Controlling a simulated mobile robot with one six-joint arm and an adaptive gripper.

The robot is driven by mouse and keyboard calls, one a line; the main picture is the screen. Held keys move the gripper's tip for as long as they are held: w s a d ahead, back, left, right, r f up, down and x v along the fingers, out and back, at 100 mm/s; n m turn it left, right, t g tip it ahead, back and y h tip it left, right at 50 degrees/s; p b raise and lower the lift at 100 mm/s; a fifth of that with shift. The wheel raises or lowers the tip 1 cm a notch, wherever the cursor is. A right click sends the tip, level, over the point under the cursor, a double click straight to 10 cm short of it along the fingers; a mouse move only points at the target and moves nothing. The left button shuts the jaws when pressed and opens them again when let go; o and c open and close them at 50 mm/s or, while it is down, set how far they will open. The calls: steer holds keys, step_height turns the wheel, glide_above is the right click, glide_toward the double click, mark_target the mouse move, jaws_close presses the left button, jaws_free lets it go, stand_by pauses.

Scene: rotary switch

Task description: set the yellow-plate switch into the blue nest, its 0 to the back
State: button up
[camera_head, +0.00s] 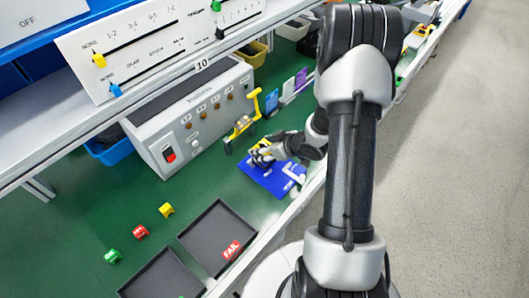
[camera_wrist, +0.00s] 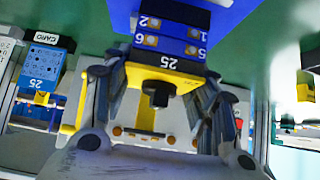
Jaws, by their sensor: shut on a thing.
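The yellow-plate switch (camera_wrist: 175,78) fills the middle of the wrist view. Its plate reads 25, with a black knob in front and a dark blue body with numbered terminals behind. My gripper (camera_wrist: 160,95) is shut on it, one finger on each side. In the head view the gripper (camera_head: 262,152) holds the yellow switch over the back left part of the blue plate (camera_head: 258,182), which carries white markings and a white angled piece (camera_head: 292,172). Whether the switch touches the plate is hidden. I cannot make out the 0 mark.
A yellow frame (camera_head: 240,125) stands close behind my gripper, beside a grey test box (camera_head: 185,120). Dark trays (camera_head: 205,250), one labelled FAIL, lie at the front. Small red (camera_head: 141,232), green (camera_head: 111,257) and yellow (camera_head: 166,210) parts sit on the green bench at left.

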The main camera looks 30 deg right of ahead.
steer(key=shift+f, duration=0.45)
steer(key=shift+f, duration=0.15)
steer(key=o, duration=1.2)
